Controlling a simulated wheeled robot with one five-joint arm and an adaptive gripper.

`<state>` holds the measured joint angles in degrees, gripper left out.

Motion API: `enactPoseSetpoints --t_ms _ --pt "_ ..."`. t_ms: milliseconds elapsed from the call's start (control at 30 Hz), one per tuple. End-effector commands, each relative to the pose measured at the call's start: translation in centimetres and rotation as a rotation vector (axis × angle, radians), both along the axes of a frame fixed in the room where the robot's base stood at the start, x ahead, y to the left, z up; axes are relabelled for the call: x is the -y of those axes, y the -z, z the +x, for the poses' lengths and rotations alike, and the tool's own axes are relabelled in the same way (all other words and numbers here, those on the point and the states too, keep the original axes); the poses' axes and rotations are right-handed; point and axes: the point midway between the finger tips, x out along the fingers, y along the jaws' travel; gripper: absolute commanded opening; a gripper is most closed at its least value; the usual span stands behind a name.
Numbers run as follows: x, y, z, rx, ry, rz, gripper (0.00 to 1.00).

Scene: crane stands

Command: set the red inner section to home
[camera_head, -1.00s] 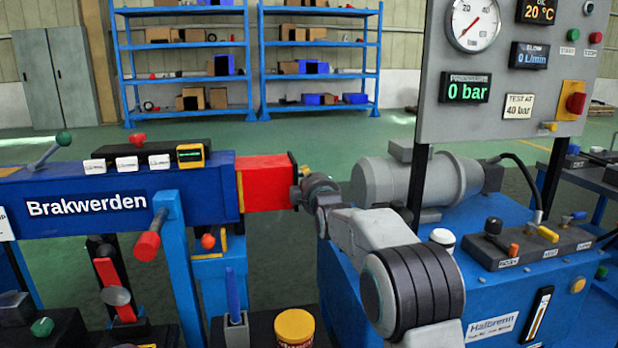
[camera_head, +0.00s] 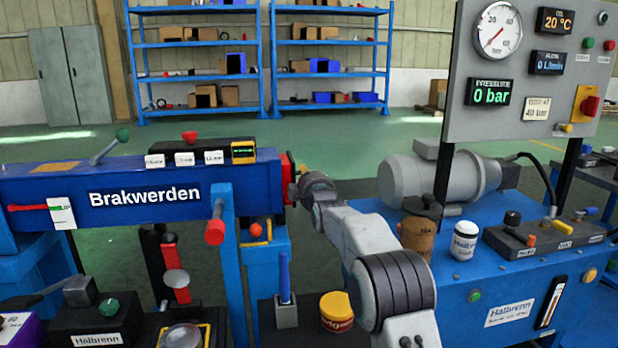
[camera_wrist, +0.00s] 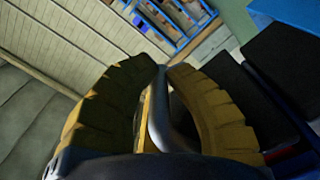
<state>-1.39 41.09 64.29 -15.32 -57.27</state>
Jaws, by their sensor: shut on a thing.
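The blue boom (camera_head: 150,195) marked Brakwerden lies across the left of the head view. Only a short end of the red inner section (camera_head: 287,178) shows at its right mouth. My gripper (camera_head: 297,186) is at that red end, with the arm coming in from the lower right. In the wrist view, the two yellow ridged fingers (camera_wrist: 165,72) are shut on a grey bar-like handle (camera_wrist: 157,125). The contact is partly hidden in the head view. A red pointer (camera_head: 27,208) with a green part and a white card (camera_head: 61,213) shows on the boom's left side.
A red-tipped lever (camera_head: 215,228) stands before the boom. The blue pump stand (camera_head: 460,285) with motor and a brown can (camera_head: 417,237) are at the right.

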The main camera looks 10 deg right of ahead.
Motion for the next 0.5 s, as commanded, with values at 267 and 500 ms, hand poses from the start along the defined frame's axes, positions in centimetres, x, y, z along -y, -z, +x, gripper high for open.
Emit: enactPoseSetpoints --t_ms 267,500 --pt "-0.66 -0.38 -0.05 0.008 -0.009 0.0 0.0" --pt "-0.57 -0.31 -0.04 0.006 -0.008 0.0 0.31"
